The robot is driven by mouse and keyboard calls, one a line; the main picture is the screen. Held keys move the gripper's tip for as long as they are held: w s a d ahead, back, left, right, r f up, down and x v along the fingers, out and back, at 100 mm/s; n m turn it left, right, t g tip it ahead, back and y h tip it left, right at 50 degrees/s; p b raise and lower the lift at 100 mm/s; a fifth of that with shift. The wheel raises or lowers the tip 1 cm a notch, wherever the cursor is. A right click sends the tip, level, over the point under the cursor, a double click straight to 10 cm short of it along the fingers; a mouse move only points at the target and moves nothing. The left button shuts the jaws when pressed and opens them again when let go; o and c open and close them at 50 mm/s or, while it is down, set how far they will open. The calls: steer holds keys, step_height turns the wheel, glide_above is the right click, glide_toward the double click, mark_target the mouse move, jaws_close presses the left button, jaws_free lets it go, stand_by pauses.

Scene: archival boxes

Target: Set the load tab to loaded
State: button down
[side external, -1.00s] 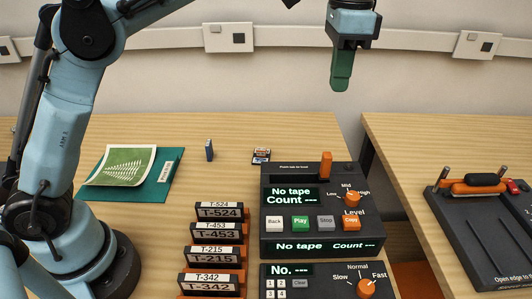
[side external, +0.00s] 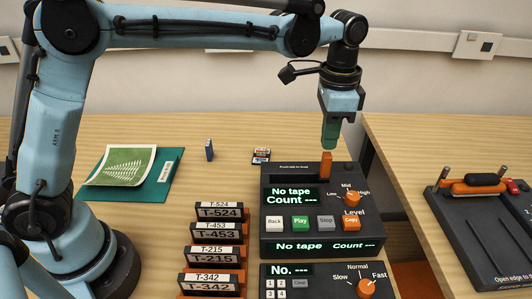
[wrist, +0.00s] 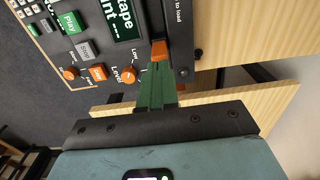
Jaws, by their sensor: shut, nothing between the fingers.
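The load tab (side external: 325,166) is an orange upright tab at the top back of the dark tape machine (side external: 275,240). The machine's display reads "No tape" and "Count ---". My gripper (side external: 329,146) points down with its green fingers shut, just above the tab in the side view. In the wrist view the shut green fingers (wrist: 157,80) end at the orange tab (wrist: 160,50), beside a strip with the words "to load". Whether the fingertips touch the tab I cannot tell.
Labelled tape cases (side external: 218,230) stand in a row left of the machine. A keypad unit with a Slow-Normal-Fast knob (side external: 366,288) sits in front. A second table with a black device (side external: 480,220) is to the right, across a gap. A green folder (side external: 150,190) lies at left.

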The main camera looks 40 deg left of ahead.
mark_target(326, 154)
steer(key=shift+f, duration=0.85)
steer(key=shift+f, duration=1.8)
step_height(326, 154, up, 14)
steer(key=shift+r, duration=0.15)
